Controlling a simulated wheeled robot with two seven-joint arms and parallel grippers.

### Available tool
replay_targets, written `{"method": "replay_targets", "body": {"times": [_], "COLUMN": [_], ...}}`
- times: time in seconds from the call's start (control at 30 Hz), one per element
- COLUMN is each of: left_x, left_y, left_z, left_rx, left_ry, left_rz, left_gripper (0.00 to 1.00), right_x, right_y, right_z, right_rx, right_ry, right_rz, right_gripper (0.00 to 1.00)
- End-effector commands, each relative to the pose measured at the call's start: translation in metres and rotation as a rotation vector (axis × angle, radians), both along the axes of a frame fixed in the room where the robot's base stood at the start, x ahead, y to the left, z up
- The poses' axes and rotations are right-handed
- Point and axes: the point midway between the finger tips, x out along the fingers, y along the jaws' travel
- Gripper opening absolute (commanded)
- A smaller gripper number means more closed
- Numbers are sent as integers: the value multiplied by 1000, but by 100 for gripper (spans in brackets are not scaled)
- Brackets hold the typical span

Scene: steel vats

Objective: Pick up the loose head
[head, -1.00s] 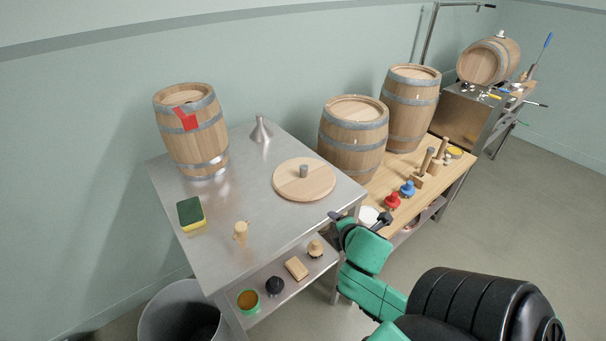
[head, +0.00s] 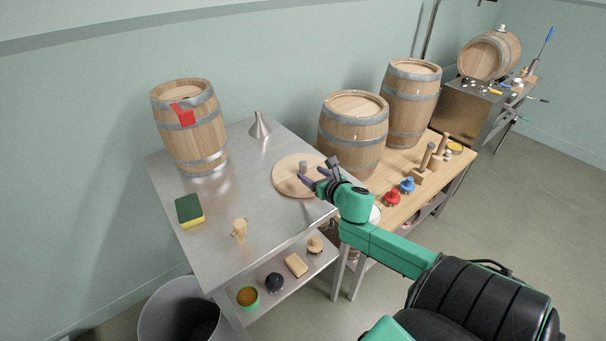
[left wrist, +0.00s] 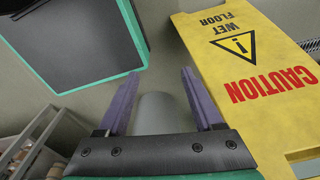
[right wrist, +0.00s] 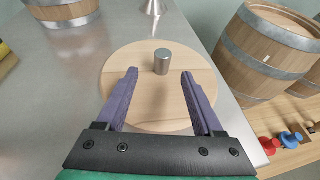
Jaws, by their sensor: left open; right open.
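The loose head (head: 289,181) is a round, pale wooden disc with a short grey metal knob (head: 303,167) at its middle. It lies flat on the steel table (head: 240,205). My right gripper (head: 318,181) is open at the near right side of the disc. In the right wrist view the disc (right wrist: 145,75) and its upright knob (right wrist: 162,62) show ahead, and the knob stands beyond and between the open fingers (right wrist: 159,85), not touching them. My left gripper (left wrist: 155,85) is open and empty over the floor, beside a yellow wet-floor sign (left wrist: 255,75).
A barrel with a red tag (head: 190,125), a metal funnel (head: 260,125), a sponge (head: 189,211) and a wooden tap (head: 240,230) stand on the steel table. Two barrels (head: 352,135) stand on the wooden bench to the right. A grey bin (head: 160,315) is below.

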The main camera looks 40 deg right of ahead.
Motion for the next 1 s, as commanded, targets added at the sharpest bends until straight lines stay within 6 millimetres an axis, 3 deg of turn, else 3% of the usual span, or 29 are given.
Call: {"method": "replay_targets", "body": {"times": [0.3,0.57,0.6,0.77,0.8,1.0], "left_x": [0,0,0,0,0,0], "left_y": [0,0,0,0,0,0], "left_z": [8,8,8,8,8,8], "left_rx": [-1,0,0,0,0,0], "left_ry": [0,-1,-1,-1,-1,-1], "left_rz": [0,1,1,1,2,2], "left_gripper": [68,68,68,68,68,68], "right_x": [42,48,48,48,48,48], "right_y": [-14,-14,-14,-14,-14,-14], "right_z": [-12,-16,-16,-16,-16,-16], "right_rx": [4,1,1,1,1,2], "right_ry": [-2,1,1,1,1,1], "right_rz": [-3,0,0,0,0,-1], "right_gripper": [69,69,65,4,0,0]}}
